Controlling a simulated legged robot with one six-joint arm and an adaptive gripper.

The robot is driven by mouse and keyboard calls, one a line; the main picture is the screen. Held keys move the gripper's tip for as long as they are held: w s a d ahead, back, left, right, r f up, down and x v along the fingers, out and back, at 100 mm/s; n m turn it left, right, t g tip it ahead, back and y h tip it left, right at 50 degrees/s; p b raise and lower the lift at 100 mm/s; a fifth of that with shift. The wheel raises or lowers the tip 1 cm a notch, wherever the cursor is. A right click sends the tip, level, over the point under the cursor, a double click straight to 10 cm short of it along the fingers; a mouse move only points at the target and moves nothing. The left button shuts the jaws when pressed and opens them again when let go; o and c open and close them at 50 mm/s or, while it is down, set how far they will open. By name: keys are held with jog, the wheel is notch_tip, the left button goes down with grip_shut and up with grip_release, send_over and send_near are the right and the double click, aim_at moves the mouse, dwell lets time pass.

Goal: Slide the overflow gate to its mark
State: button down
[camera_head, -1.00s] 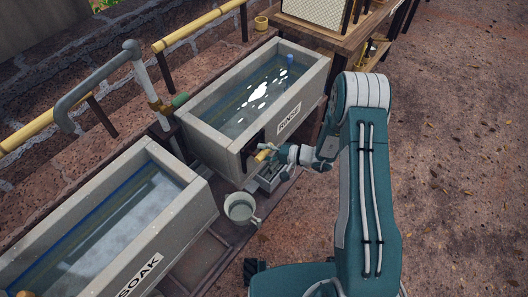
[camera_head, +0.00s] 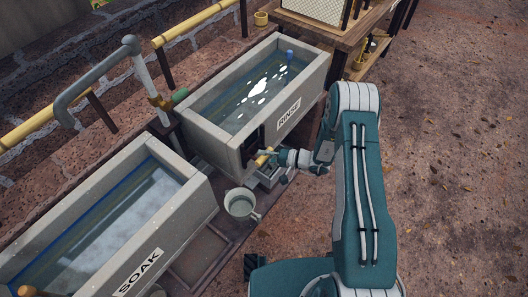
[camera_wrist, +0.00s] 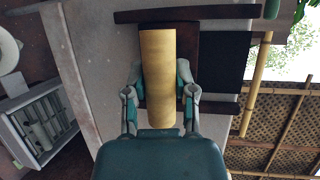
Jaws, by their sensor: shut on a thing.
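The overflow gate is a dark brown wooden plate (camera_wrist: 187,42) between two dark rails, on the end wall of the rinse tank (camera_head: 227,145). A tan cylindrical handle (camera_wrist: 158,75) stands out from it. My gripper (camera_wrist: 160,85) is shut on this handle, with one finger on each side. In the head view my gripper (camera_head: 273,157) is at the tank's near end and the handle (camera_head: 264,157) shows at its tip. A black area (camera_wrist: 226,65) lies beside the plate in the wrist view. I cannot make out a mark; the handle and gripper hide part of the plate.
A soak tank (camera_head: 190,211) stands at the left with a pale cup (camera_head: 240,204) between the tanks. A grey tray (camera_head: 268,176) sits below my gripper. A wooden table (camera_head: 345,42) stands behind. Open ground (camera_head: 460,170) lies to the right.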

jog(key=shift+s+f, duration=0.15)
jog(key=shift+f, duration=0.2)
jog(key=c, duration=0.5)
grip_release()
jog(key=shift+c, duration=0.2)
jog(key=shift+o, duration=0.7)
jog(key=v, duration=1.1)
jog(key=shift+d, duration=0.45)
jog(key=shift+r, duration=0.1)
